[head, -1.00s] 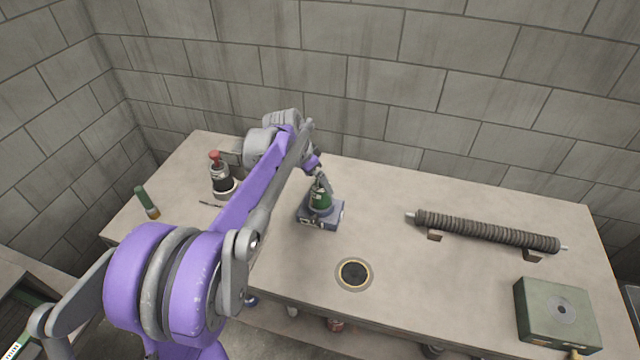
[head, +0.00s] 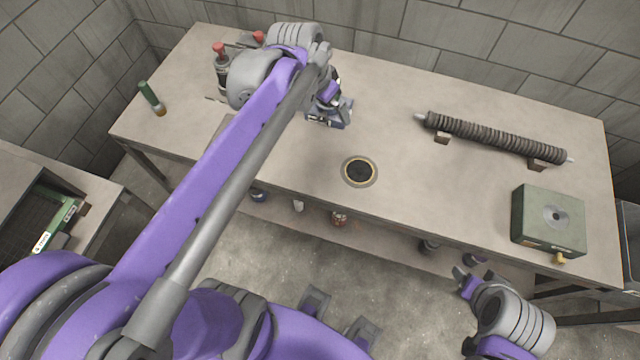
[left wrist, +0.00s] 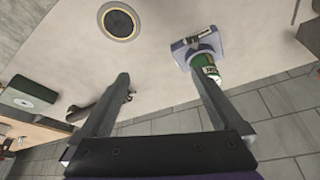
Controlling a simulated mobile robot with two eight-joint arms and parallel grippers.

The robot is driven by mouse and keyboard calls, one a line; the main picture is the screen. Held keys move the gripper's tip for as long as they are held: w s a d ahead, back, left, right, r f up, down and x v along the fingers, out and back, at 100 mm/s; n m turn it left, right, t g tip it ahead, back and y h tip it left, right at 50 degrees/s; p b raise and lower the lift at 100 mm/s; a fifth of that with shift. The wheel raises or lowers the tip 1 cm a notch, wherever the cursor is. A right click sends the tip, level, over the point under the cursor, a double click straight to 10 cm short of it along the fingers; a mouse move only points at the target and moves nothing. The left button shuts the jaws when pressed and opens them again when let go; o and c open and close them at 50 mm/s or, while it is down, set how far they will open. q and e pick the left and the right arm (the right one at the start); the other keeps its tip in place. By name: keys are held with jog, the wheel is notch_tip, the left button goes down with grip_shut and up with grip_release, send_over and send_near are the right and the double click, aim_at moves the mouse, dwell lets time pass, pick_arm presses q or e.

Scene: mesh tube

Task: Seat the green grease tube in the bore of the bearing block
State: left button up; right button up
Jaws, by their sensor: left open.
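The bearing block (head: 335,116) is a small blue-grey block on the table, partly behind my left arm in the head view. It also shows in the left wrist view (left wrist: 221,42). The green grease tube (left wrist: 206,69), with a white label, stands out of the block there. How deep it sits I cannot tell, and the head view hides it behind my arm. My left gripper (left wrist: 158,75) is open with nothing between its fingers; its right finger overlaps the tube in the picture, and contact is unclear. My right gripper (head: 477,281) is in front of the table, away from the block.
A gold-rimmed dark disc (head: 359,171) lies in front of the block. A ribbed rod (head: 495,138) rests on supports at right, near a green box (head: 549,218). Another green tube (head: 150,97) and a red-topped bottle (head: 221,68) stand at left. The middle right is clear.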

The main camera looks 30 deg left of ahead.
pick_arm(q)
jog(key=s+d+f, duration=0.2)
jog(key=s+f, duration=0.1)
jog(key=s, duration=0.2)
jog(key=s+d+f+n, duration=0.1)
jog(key=s+d+f, duration=0.1)
jog(key=s, duration=0.3)
jog(key=s+d+f+n+t, duration=0.1)
jog(key=s+d+f, duration=0.2)
jog(key=s+f, duration=0.1)
jog(key=shift+s+f+y, duration=0.2)
jog(key=shift+s+y, duration=0.1)
jog(key=shift+s, duration=0.3)
jog(key=shift+w+r, duration=0.15)
jog(key=shift+r, duration=0.1)
dwell(0.3)
